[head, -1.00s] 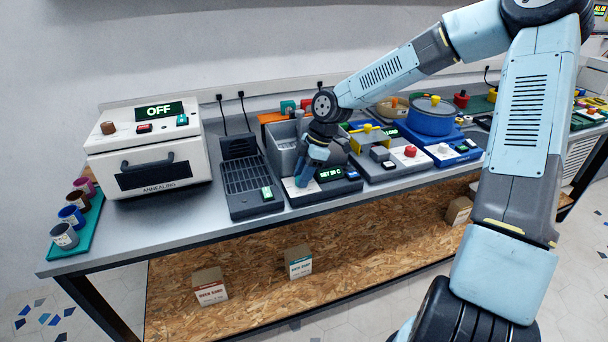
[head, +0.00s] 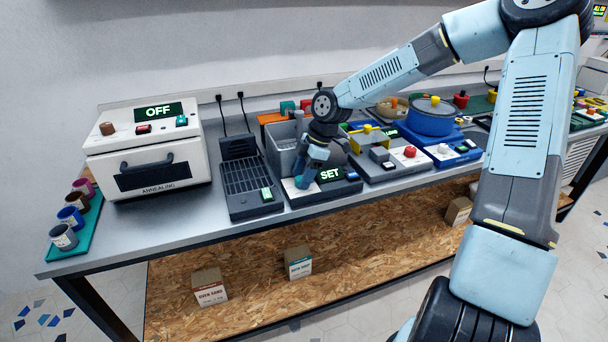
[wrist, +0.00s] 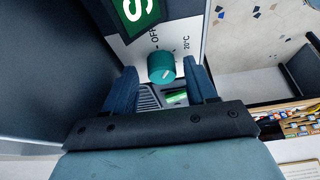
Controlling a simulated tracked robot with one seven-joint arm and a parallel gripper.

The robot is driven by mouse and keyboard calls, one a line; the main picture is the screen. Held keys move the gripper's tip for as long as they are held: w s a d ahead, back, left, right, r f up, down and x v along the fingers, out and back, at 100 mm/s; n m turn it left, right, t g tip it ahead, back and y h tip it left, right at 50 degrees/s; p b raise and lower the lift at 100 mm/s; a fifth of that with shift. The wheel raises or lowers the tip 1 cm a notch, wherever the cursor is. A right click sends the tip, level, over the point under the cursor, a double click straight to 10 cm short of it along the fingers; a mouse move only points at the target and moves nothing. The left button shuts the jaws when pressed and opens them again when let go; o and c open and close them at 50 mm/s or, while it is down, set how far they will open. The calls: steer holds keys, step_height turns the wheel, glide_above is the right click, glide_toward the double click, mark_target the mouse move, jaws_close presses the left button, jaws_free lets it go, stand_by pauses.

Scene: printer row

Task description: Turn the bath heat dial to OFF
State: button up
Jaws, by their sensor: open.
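The bath heat dial (wrist: 161,67) is a teal round knob on a pale panel, seen in the wrist view with an OFF label above it and a 20°C label to its right. A light mark on its face points away from OFF. My gripper (wrist: 160,70) is open, with one dark blue finger on each side of the dial; I cannot tell whether they touch it. In the head view my gripper (head: 303,182) is down at the front panel of the bath (head: 281,147), hiding the dial. The bath display (head: 330,175) reads SET in green.
Left of the bath is a black grated unit (head: 248,180) with a green button. The white annealing oven (head: 148,150) showing OFF stands further left. A unit with a red button (head: 409,152) stands close on the right.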

steer(key=v, duration=1.3)
steer(key=shift+d+r, duration=0.25)
steer(key=s+a+m+t+h, duration=0.25)
steer(key=s+m+t, duration=0.35)
steer(key=m, duration=0.9)
steer(key=shift+g, duration=0.5)
steer(key=shift+s+a+x, duration=0.1)
steer(key=shift+a+x, duration=0.1)
steer(key=shift+x, duration=2)
steer(key=shift+s+a+x, duration=0.1)
steer(key=shift+a+x, duration=0.05)
steer(key=shift+x, duration=2.1)
steer(key=shift+s+a+x, duration=0.1)
steer(key=shift+a+x, duration=0.1)
steer(key=shift+x, duration=2)
steer(key=shift+c, duration=0.2)
steer(key=c, duration=1)
steer(key=shift+y, duration=0.25)
